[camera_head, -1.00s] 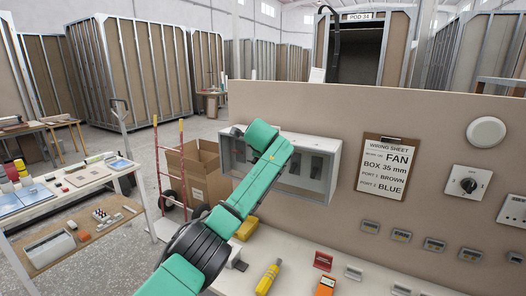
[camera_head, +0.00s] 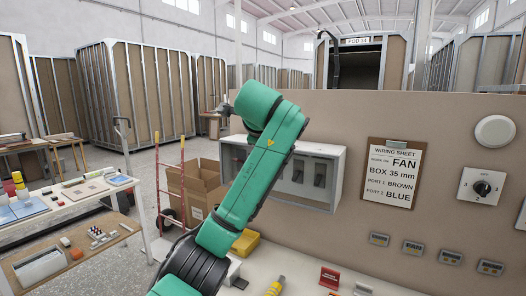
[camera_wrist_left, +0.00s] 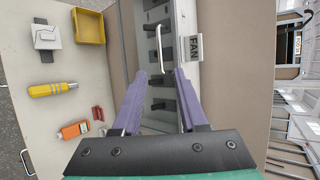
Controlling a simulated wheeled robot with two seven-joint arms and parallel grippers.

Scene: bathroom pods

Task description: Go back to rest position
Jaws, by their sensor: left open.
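My left arm (camera_head: 250,170), green with black joints, rises from the lower left and crosses in front of the grey switch box (camera_head: 325,180). The fingers appear clear of the box, though the exact gap cannot be told. My right gripper is in neither view.
A wiring sheet on a clipboard (camera_head: 391,178) and a rotary switch (camera_head: 482,187) are on the beige panel (camera_head: 420,120). A yellow bin (camera_head: 246,242), a yellow-handled tool (camera_wrist_left: 52,89) and an orange device (camera_wrist_left: 73,130) lie on the bench. A cardboard box (camera_head: 190,180) stands behind.

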